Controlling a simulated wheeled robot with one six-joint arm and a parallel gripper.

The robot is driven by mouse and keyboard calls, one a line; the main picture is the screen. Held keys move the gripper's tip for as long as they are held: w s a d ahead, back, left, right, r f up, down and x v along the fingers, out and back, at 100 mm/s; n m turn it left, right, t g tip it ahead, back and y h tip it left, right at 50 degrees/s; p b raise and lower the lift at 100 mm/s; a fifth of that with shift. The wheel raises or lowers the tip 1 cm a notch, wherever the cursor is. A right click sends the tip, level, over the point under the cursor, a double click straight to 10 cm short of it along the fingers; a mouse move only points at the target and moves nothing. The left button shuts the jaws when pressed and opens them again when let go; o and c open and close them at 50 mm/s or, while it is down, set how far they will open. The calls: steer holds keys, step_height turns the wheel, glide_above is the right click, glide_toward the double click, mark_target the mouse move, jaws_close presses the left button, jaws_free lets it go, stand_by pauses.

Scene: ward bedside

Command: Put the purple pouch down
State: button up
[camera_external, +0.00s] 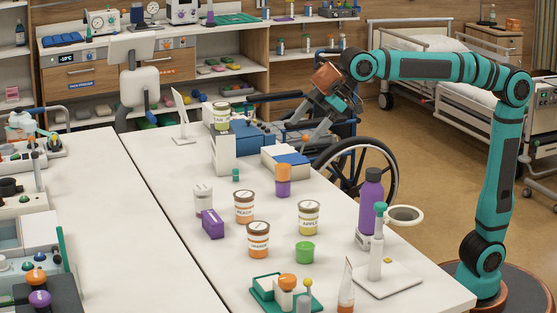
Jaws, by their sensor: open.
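A small purple block-shaped item (212,223), which looks like the purple pouch, rests on the white table. My gripper (330,117) is raised at the back right of the table, in front of the wheelchair. It is open, well apart from the purple pouch, and I see nothing held in it. Its fingertips are small and hard to separate from the wheelchair behind.
A tall purple bottle (371,200) stands near the right edge. White and blue boxes (286,160) are at the back. The table's left front is clear.

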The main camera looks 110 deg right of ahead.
steer(key=s+a+f+t, duration=0.1)
steer(key=s+a+t, duration=0.2)
steer(key=s, duration=0.8)
steer(key=s+a+f+t, duration=0.2)
steer(key=s+t, duration=0.1)
steer(key=s, duration=0.8)
steer(key=s+a+f+t+y, duration=0.1)
steer(key=s+a+t, duration=0.2)
steer(key=s, duration=0.8)
steer(key=shift+s+a+f, duration=0.15)
steer(key=shift+a+f, duration=0.05)
steer(key=shift+a, duration=0.1)
